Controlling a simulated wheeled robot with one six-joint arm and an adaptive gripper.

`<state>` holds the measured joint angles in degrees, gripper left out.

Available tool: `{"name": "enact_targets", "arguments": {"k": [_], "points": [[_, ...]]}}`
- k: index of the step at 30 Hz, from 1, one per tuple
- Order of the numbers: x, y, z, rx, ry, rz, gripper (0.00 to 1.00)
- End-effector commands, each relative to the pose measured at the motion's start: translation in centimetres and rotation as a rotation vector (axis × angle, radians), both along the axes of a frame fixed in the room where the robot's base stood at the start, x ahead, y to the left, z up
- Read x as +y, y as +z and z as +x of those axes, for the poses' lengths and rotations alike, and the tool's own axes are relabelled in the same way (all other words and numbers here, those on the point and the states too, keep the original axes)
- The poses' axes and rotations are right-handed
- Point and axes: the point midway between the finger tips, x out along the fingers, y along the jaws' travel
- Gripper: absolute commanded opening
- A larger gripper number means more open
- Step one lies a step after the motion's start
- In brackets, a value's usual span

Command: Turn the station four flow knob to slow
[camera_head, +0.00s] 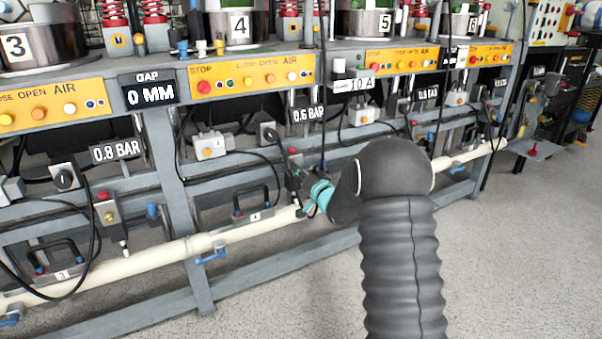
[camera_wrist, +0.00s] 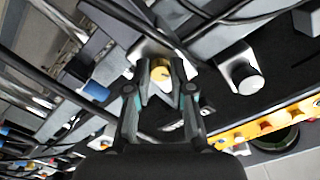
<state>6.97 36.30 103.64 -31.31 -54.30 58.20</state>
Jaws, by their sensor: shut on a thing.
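Station four carries the number sign 4 (camera_head: 239,24) and a 0.6 BAR display (camera_head: 308,115). My gripper (camera_head: 294,172) reaches in below that display, seen small and partly hidden by my own arm. In the wrist view my gripper (camera_wrist: 161,86) has its two fingers closed on the sides of a small brass-coloured knob (camera_wrist: 160,71) on a pale plate. The knob's setting marks cannot be read. A larger round knob (camera_wrist: 243,76) with a pale face sits to the right of it. A black round knob (camera_head: 269,134) shows left of my gripper in the head view.
A white pipe (camera_head: 245,230) runs along the low frame. A grey box with an orange button (camera_head: 210,146) and a black handle (camera_head: 257,201) are left of my gripper. Black cables hang near it. The floor (camera_head: 290,300) in front is clear.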

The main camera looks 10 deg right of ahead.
Motion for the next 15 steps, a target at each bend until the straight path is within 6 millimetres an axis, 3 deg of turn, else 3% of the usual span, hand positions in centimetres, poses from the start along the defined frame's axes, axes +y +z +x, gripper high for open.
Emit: {"name": "enact_targets", "arguments": {"k": [8, 15], "points": [[-0.03, -0.20, 0.01, -0.014, -0.001, -0.041, 0.00], [-0.02, -0.45, 0.02, -0.060, 0.000, -0.176, 0.00]]}}
